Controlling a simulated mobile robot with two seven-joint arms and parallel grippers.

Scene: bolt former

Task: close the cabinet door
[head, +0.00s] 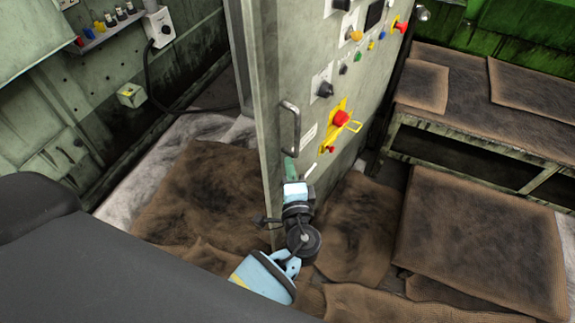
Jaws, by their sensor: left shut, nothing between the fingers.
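The cabinet door (275,60) is a grey-green metal panel standing upright near the middle of the head view. Its narrow edge faces me, and a gap shows on its left side. A metal bar handle (291,128) sits on its front face near that edge. My left gripper (297,172) is shut and empty at the lower part of the door, just below the handle. I cannot tell whether it touches the door. My light blue and black wrist hides the door's lower corner. My right gripper is not in view.
Switches and a red emergency button (341,118) on a yellow plate stick out from the panel. Brown mats (475,235) cover the floor. A low metal bench (450,136) stands at the right. A green machine wall with a cable is at the left.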

